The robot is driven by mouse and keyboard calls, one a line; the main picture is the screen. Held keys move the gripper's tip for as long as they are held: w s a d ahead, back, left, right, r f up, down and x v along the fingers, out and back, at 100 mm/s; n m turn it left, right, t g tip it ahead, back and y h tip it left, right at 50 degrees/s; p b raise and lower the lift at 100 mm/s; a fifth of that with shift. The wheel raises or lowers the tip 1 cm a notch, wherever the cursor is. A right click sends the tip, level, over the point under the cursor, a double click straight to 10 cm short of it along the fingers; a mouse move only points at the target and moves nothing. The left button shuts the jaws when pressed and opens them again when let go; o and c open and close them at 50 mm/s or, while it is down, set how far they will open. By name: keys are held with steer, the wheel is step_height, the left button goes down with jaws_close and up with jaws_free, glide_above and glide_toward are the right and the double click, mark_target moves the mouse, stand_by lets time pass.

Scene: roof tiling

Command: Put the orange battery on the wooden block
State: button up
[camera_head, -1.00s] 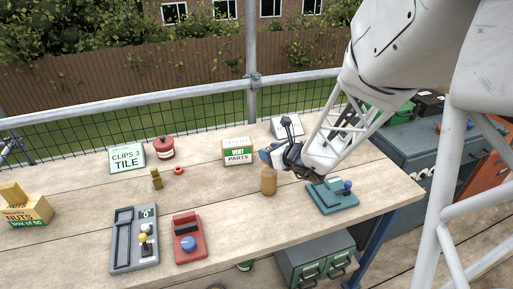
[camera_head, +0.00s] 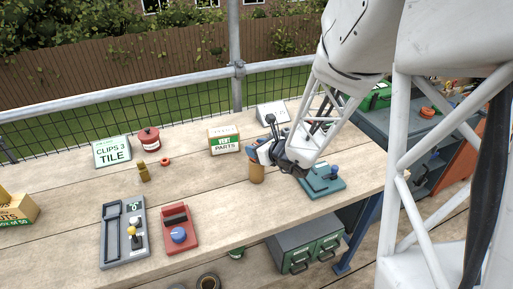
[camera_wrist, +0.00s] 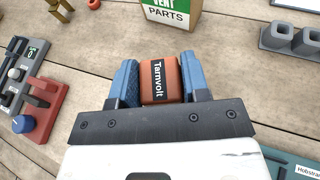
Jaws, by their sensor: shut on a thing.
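The orange battery (camera_wrist: 160,78), labelled "Tarnvolt", sits between the two blue fingers of my gripper (camera_wrist: 161,80) in the wrist view. My gripper is shut on it.
A teal tray-like device (camera_head: 322,184) is close at right. A red device (camera_head: 179,232) and a grey control panel (camera_head: 122,235) lie at front left. Bench (camera_head: 75,195) between them is partly clear.

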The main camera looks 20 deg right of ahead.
steer(key=shift+f, duration=0.1)
steer(key=o, duration=1)
steer(key=shift+o, duration=0.2)
steer(key=v, duration=1.2)
stand_by(0.3)
